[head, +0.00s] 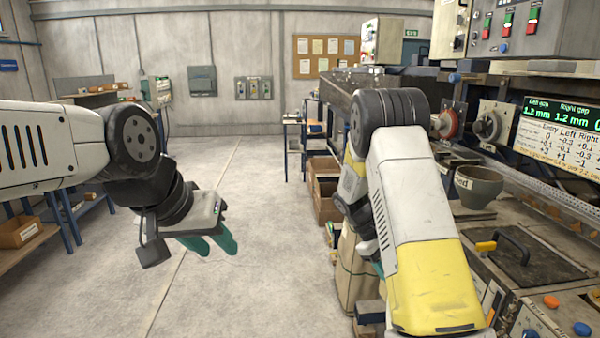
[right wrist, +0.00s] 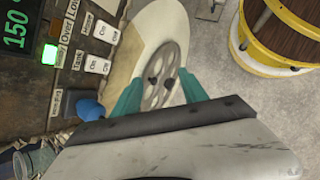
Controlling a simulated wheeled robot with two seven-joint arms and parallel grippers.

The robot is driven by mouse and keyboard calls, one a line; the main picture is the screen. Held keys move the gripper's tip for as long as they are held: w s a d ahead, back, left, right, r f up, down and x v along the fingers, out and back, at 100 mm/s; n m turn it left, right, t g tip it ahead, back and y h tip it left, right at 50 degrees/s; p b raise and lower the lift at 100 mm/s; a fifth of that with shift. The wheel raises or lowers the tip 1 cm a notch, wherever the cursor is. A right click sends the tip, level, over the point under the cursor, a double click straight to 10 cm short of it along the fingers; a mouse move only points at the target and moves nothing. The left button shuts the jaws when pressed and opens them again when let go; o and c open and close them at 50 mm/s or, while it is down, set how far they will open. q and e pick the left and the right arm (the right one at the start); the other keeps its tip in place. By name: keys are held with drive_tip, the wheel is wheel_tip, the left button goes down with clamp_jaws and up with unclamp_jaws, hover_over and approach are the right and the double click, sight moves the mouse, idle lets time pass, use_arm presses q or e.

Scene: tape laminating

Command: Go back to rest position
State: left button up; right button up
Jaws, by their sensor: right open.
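My left gripper (head: 212,241) hangs over bare floor at the left of the head view. Its two teal fingers point down and stand apart, with nothing between them. In the right wrist view my right gripper (right wrist: 158,96) is open, with teal fingers on either side of a grey spoked wheel (right wrist: 157,91). I cannot tell whether the fingers touch the wheel.
The machine bench on the right carries a cup (head: 478,186), a black-handled lid (head: 525,262) and a green-lettered display (head: 560,118). A control panel (right wrist: 75,50) lies close to the right gripper. A yellow-rimmed brown drum (right wrist: 280,35) stands nearby. The floor (head: 245,290) between the arms is clear.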

drive_tip(key=s+a+r+m+t+y, duration=0.25)
drive_tip(key=s+r, duration=0.25)
drive_tip(key=r, duration=0.3)
drive_tip(key=s+a+r+m+t+y, duration=0.1)
drive_tip(key=s+a+r+t+y, duration=0.2)
drive_tip(key=r, duration=0.6)
drive_tip(key=s+a+r+m+t+y, duration=0.1)
drive_tip(key=s+a+r+t, duration=0.1)
drive_tip(key=s, duration=0.5)
drive_tip(key=s+a+r+m+t+y, duration=0.1)
drive_tip(key=s+a+r+t+y, duration=0.1)
drive_tip(key=s+a+r, duration=0.2)
drive_tip(key=s+r, duration=0.2)
drive_tip(key=s, duration=0.1)
drive_tip(key=shift+a+m, duration=0.35)
drive_tip(key=shift+d, duration=0.15)
